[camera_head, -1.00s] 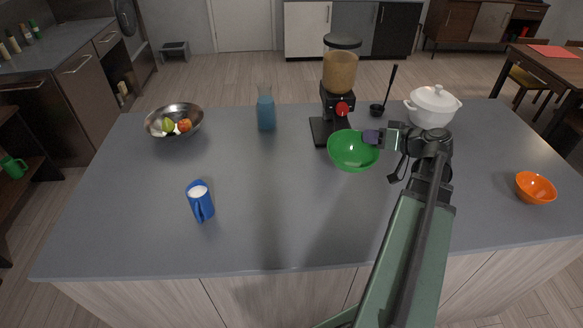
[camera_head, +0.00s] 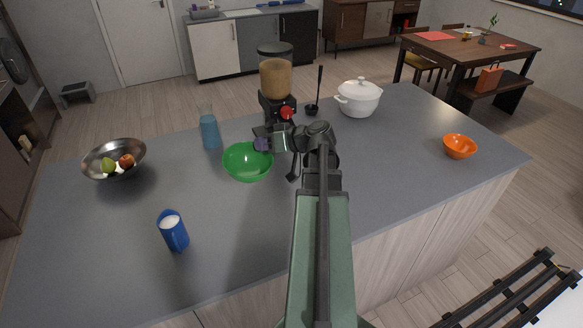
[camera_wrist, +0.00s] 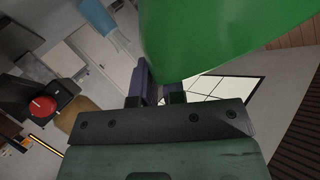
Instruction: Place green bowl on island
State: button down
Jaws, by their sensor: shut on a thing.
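The green bowl (camera_head: 248,162) is upright over the middle of the grey island top (camera_head: 300,205) in the head view. My gripper (camera_head: 264,144) is shut on its right rim. In the wrist view the bowl (camera_wrist: 225,30) fills the upper right, and the fingers (camera_wrist: 156,88) meet its edge. Whether the bowl's underside touches the island or hangs just above it, I cannot tell.
A coffee grinder (camera_head: 276,80) stands close behind the bowl, with a blue bottle (camera_head: 209,130) to its left. The front middle is clear.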

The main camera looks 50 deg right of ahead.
jog(key=d+f+m+h+b, duration=0.2)
jog(key=d+f+b, duration=0.2)
jog(key=d, duration=0.7)
jog(key=s+d+f+m+h+b, duration=0.1)
jog(key=d+f+b, duration=0.4)
jog(key=d, duration=0.6)
jog(key=d+f+m+h+b, duration=0.4)
jog(key=d+f, duration=0.2)
jog(key=d, duration=0.6)
jog(key=shift+s+f+b, duration=0.35)
jog(key=shift+s, duration=0.05)
jog(key=w+a+f, duration=0.1)
jog(key=w, duration=0.1)
jog(key=w+a+f+n+y+b, duration=0.1)
jog(key=a, duration=0.1)
jog(key=w+a+n+y+b, duration=0.1)
jog(key=w+a, duration=0.1)
jog(key=shift+w+a+f, duration=0.15)
jog(key=shift+w+f, duration=0.2)
jog(key=shift+f, duration=0.05)
jog(key=shift+r, duration=0.25)
jog(key=shift+f, duration=0.25)
jog(key=c, duration=1.2)
grip_release()
jog(key=shift+r, duration=0.1)
